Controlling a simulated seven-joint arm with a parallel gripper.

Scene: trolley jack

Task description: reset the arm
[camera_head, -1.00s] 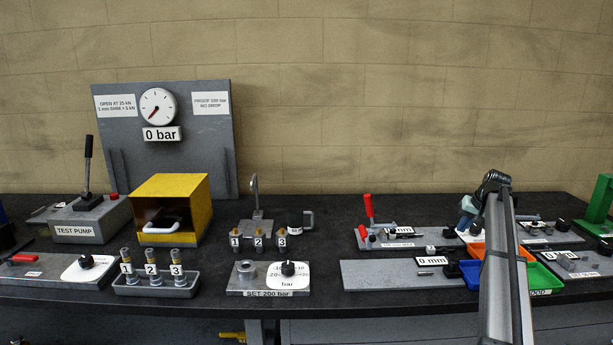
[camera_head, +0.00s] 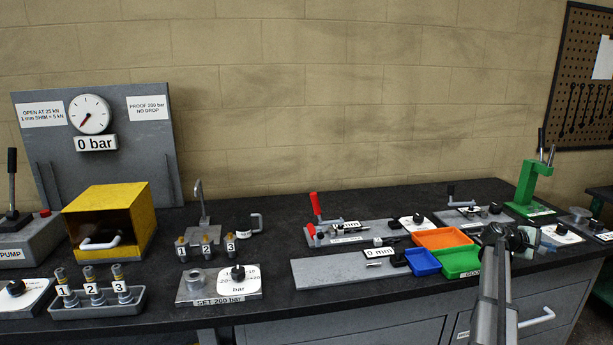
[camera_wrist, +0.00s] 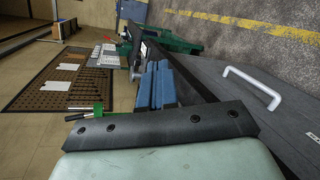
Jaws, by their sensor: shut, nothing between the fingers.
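My arm rises from the bottom right of the head view, in front of the bench's right part. Its end with my gripper (camera_head: 541,241) is at the bench's right, right of the green tray (camera_head: 461,262); it is small and partly hidden there. In the wrist view my gripper (camera_wrist: 157,82) shows as two blue fingers close together beyond a dark bar. It is shut and holds nothing.
The black bench (camera_head: 390,197) carries a yellow box (camera_head: 137,197), numbered fittings, plates, an orange tray (camera_head: 441,238), a blue tray (camera_head: 421,262) and a green press (camera_head: 529,190). A pegboard (camera_head: 587,93) hangs at the right. A drawer handle (camera_wrist: 252,88) shows in the wrist view.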

